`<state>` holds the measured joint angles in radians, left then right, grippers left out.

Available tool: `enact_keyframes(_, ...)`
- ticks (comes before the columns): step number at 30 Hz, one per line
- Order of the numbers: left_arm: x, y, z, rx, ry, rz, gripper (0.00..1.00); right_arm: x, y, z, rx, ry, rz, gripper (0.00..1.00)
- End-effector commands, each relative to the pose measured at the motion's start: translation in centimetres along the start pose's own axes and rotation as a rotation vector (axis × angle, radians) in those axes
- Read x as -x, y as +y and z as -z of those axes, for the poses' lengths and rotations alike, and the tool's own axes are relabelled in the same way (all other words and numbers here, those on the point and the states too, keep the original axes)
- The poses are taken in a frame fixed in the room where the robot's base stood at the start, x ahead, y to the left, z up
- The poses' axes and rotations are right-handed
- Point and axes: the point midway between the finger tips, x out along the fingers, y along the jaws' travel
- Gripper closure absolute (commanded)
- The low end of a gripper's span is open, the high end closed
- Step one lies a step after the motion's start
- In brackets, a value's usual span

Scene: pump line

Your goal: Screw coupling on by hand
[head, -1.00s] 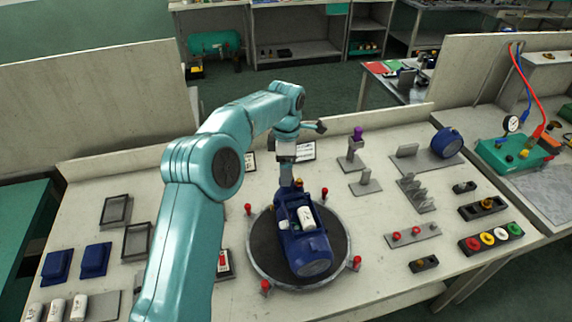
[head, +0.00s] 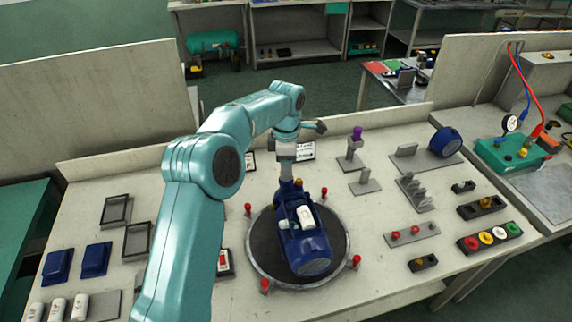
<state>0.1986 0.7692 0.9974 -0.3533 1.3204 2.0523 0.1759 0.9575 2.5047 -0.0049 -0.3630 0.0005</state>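A dark blue pump (head: 308,247) with a white cylinder (head: 305,217) on top lies on the round dark turntable (head: 264,255), its far end toward the back of the bench. My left gripper (head: 287,178) points down at the far end of the pump. Its fingertips are small and partly merge with the dark parts there, so I cannot tell whether they are open or closed on anything. I cannot make out the coupling clearly at this spot. My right gripper is out of view.
Red-topped posts (head: 325,192) stand around the turntable rim. To the right are metal stands (head: 365,184), a blue round part (head: 446,142) and a block with coloured rings (head: 489,238). Empty trays (head: 136,240) and blue blocks (head: 96,259) lie at left.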

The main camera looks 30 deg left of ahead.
Motion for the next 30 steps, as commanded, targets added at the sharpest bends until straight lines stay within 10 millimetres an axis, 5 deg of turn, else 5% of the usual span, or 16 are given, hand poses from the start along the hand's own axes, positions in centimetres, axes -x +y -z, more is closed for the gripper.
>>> enact_keyframes(8,0.02,0.03,0.01,0.010,0.000,-0.001,0.50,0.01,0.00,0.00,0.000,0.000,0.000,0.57)
enact_keyframes(15,0.02,0.03,-0.06,0.271,0.000,-0.002,0.50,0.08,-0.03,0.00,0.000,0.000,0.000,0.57)
enact_keyframes(25,0.02,0.03,-0.07,0.324,0.000,-0.002,0.50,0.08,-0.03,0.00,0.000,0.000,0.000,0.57)
enact_keyframes(30,0.01,0.04,-0.10,0.529,-0.001,-0.002,0.50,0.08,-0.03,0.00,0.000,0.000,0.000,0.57)
